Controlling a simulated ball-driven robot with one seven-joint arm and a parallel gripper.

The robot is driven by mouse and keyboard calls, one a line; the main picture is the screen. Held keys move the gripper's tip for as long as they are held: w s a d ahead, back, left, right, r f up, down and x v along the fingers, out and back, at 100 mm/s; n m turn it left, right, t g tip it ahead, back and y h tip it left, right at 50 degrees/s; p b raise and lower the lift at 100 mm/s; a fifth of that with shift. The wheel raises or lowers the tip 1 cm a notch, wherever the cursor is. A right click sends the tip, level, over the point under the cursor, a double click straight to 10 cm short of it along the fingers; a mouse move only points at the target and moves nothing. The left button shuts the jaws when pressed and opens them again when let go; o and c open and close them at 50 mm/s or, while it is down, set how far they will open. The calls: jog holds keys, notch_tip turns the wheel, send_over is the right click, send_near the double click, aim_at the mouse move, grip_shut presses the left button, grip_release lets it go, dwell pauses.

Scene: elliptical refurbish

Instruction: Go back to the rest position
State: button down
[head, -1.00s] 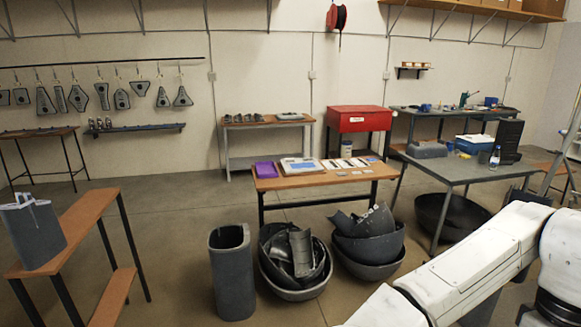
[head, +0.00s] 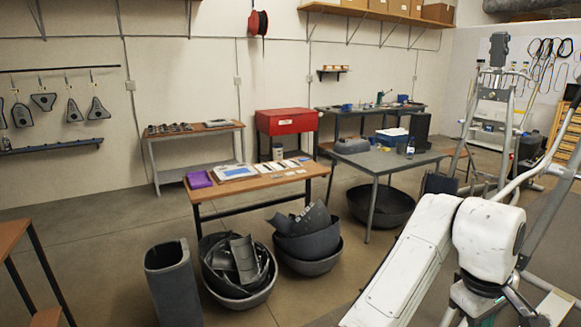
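My white arm (head: 405,262) reaches up from the bottom edge at the right of the head view and bends at a rounded white joint (head: 487,232). The task names no other object.
An elliptical machine (head: 493,98) stands at the right, behind my arm. A wooden-topped table (head: 230,197) and a grey table (head: 388,162) stand ahead. A dark bin (head: 172,283) and tubs of grey parts (head: 243,300) are on the floor. Floor at left centre (head: 100,230) is clear.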

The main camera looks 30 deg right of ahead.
jog(key=w+d+t+h, duration=0.2)
jog(key=d+h, duration=0.2)
jog(key=w+a+f+n+t, duration=0.1)
jog(key=w+a+f+t, duration=0.2)
jog(key=a+f, duration=0.25)
jog(key=a+f+y, duration=0.1)
jog(key=a+f, duration=0.1)
jog(key=a, duration=0.1)
jog(key=s+a+f+t+y, duration=0.1)
jog(key=a+f, duration=0.2)
jog(key=s+a+f+n+y, duration=0.1)
jog(key=a+f, duration=0.2)
jog(key=shift+f, duration=0.2)
jog(key=s+a+f+y, duration=0.2)
jog(key=a+f, duration=0.1)
jog(key=a, duration=0.2)
jog(key=s+a+f+y, duration=0.2)
jog(key=s+a+f, duration=0.1)
jog(key=a, duration=0.2)
jog(key=s+d+f+m+g+b, duration=0.1)
jog(key=s+f+g, duration=0.3)
jog(key=s, duration=0.6)
notch_tip(320, 180, down, 2)
jog(key=shift+d+f, duration=0.25)
jog(key=shift+d, duration=0.1)
jog(key=shift+d, duration=0.1)
